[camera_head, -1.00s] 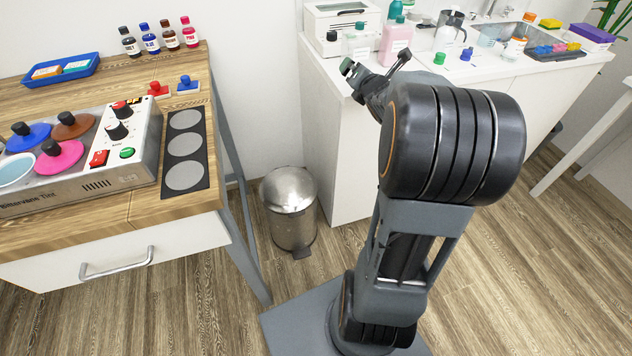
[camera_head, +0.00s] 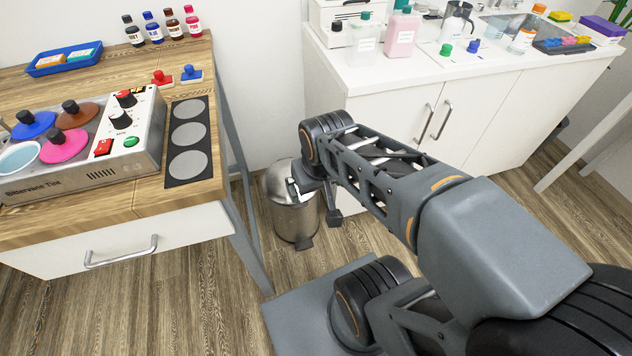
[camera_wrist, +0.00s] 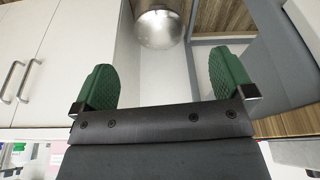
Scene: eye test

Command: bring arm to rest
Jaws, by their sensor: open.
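My arm reaches from the lower right toward the middle in the head view. My gripper (camera_head: 316,205) is at its far end, in front of the metal bin, seen small and partly hidden by the wrist. In the wrist view my gripper (camera_wrist: 164,85) shows two green textured fingers spread wide apart. My gripper holds nothing.
The metal bin (camera_head: 293,222) stands on the floor between the wooden table (camera_head: 120,203) and the white cabinet (camera_head: 480,115). It also shows in the wrist view (camera_wrist: 158,28). Bottles, a sink and small items are on the counter. Floor is free at lower left.

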